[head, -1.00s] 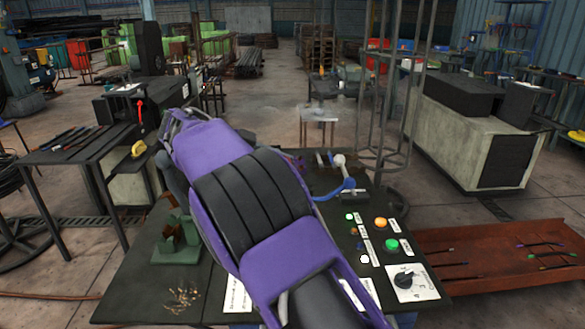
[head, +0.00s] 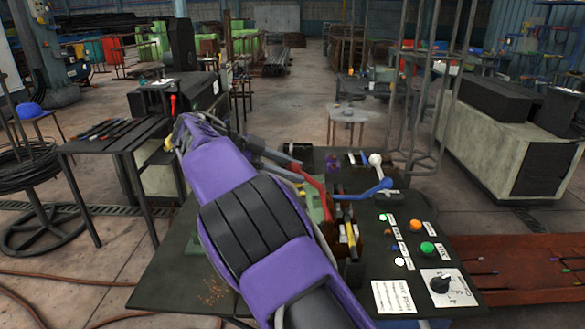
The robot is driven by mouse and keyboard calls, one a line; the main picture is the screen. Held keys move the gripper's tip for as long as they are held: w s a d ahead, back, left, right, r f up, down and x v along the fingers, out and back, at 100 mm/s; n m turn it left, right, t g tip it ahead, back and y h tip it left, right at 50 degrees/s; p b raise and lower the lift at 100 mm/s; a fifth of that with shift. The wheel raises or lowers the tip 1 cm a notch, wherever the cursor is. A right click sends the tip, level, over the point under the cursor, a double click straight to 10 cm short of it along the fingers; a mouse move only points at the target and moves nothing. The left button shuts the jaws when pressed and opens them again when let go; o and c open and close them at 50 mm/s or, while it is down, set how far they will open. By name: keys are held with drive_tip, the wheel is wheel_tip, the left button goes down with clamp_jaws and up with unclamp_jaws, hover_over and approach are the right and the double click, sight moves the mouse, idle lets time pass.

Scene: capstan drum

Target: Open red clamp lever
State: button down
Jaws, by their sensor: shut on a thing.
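The red clamp lever (head: 316,190) rises at a slant from a green and brown fixture on the dark bench, right of my purple arm. My gripper (head: 292,166) comes in from the left, grey and partly hidden behind my arm. Its tip is at the upper end of the red lever and is shut on it. The fixture's lower left part is hidden by my arm. A lever with a blue handle (head: 372,190) and a pale ball-ended lever (head: 376,162) stand just to the right.
A yellow-handled tool (head: 351,238) stands close to the red lever. A rust-brown tray (head: 520,270) lies further right.

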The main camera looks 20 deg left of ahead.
drive_tip(key=shift+s+f, duration=0.1)
drive_tip(key=shift+f, duration=0.25)
drive_tip(key=shift+c, duration=2.2)
unclamp_jaws()
drive_tip(key=shift+r, duration=0.15)
drive_tip(key=shift+s+a+r, duration=0.1)
drive_tip(key=shift+a+r, duration=0.2)
drive_tip(key=shift+a, duration=0.05)
drive_tip(key=p+v, duration=0.3)
drive_tip(key=v, duration=0.3)
drive_tip(key=shift+a, duration=0.25)
drive_tip(key=shift+s, duration=0.1)
